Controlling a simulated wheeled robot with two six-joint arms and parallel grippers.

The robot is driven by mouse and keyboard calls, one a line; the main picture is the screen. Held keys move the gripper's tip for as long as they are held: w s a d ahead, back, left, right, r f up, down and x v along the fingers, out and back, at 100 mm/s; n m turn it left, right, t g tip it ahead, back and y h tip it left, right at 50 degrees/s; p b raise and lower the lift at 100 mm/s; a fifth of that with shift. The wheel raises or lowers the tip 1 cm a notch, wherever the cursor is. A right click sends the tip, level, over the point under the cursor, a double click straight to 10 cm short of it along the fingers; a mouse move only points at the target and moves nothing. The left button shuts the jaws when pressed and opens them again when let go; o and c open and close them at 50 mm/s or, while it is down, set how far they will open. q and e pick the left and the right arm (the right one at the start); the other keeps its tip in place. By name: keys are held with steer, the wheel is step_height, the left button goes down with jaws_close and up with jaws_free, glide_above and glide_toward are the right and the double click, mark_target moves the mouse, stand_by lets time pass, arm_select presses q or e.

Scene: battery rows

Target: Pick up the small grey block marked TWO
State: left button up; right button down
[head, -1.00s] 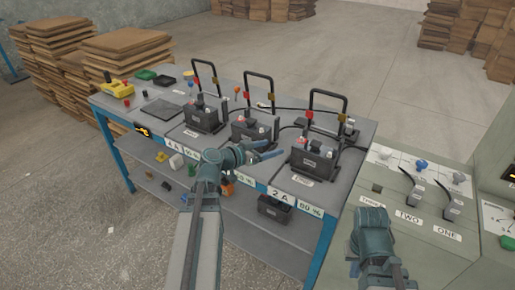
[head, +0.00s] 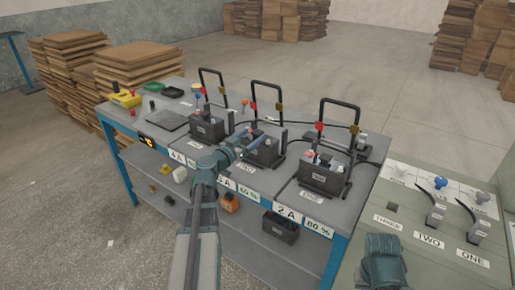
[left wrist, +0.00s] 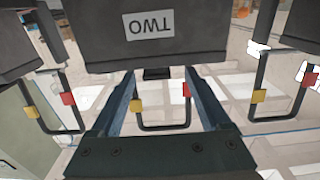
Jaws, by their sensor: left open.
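A dark grey battery block labelled TWO (head: 262,155) stands mid-row on the bench, partly hidden by my left gripper. It fills the top of the left wrist view, its label upside down (left wrist: 148,25). My left gripper (head: 250,141) is in front of and over it; in the left wrist view its jaws (left wrist: 160,95) are apart, with nothing held between them. On the right console, a small grey plug block (head: 436,216) with a black cable stands behind a TWO label (head: 429,242).
Similar batteries stand either side, one left (head: 207,128) and one right (head: 325,178), with tall black handles behind. The bench top (head: 325,222) has a front edge with signs. The right console (head: 455,265) stands close by. Cardboard stacks (head: 140,70) are behind.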

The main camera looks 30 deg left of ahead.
mark_target(260, 131)
arm_select(q)
steer(key=shift+w+d+f, duration=0.1)
steer(key=shift+w+d, duration=0.05)
steer(key=shift+w, duration=0.95)
steer(key=shift+w+d+f, duration=0.1)
steer(key=shift+w+d, duration=0.05)
steer(key=shift+w, duration=0.9)
steer(key=shift+w+d, duration=0.15)
steer(key=shift+w, duration=0.95)
jaws_close()
